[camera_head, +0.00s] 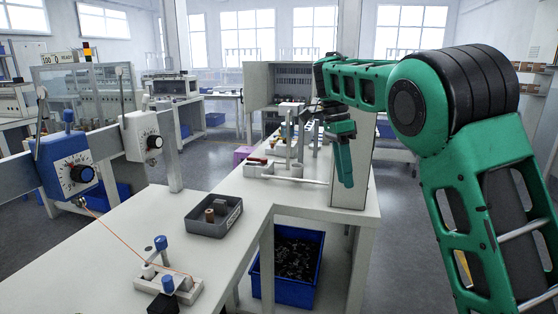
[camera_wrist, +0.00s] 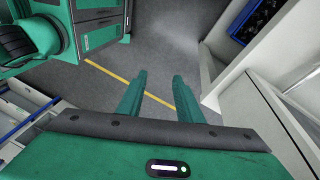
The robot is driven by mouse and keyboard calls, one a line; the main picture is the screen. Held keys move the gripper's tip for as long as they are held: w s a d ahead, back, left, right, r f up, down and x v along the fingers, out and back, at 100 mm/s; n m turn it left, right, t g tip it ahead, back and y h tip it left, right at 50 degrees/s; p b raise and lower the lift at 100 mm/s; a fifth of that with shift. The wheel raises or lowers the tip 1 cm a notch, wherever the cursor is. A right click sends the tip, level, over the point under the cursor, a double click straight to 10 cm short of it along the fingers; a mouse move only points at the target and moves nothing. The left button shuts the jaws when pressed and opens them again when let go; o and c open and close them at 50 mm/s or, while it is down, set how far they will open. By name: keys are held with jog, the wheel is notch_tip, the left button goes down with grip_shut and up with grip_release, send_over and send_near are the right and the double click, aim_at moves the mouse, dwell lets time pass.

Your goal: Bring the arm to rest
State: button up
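My gripper (camera_head: 346,180) hangs in the head view with its fingers pointing down, in front of the light cabinet panel at the table's far right end. My green arm reaches in from the right, with its elbow raised.
A grey tray (camera_head: 190,226) with a brown cylindrical piece (camera_head: 210,215) stands on the white table (camera_head: 110,250). A blue bin (camera_head: 266,282) of dark parts is below; a bin (camera_wrist: 258,20) also shows in the wrist view. Floor (camera_wrist: 160,60) below the fingers is clear.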

jog(key=s+d+f+n+y, duration=0.2)
jog(key=s+d+n, duration=0.3)
jog(key=s+d, duration=1.35)
jog(key=s+d+f+n, duration=0.1)
jog(key=s+f+n, duration=0.1)
jog(key=s, duration=0.5)
jog(key=s+d+f+n+t, duration=0.1)
jog(key=s+d+f+n, duration=0.1)
jog(key=s+f, duration=0.3)
jog(key=s+d+f+n+t, duration=0.1)
jog(key=s+f, duration=0.3)
jog(key=s, duration=0.6)
jog(key=shift+s+d+n, duration=0.25)
jog(key=shift+d+n, duration=0.05)
jog(key=shift+n, duration=0.1)
jog(key=shift+w+f, duration=0.3)
jog(key=shift+w, duration=0.35)
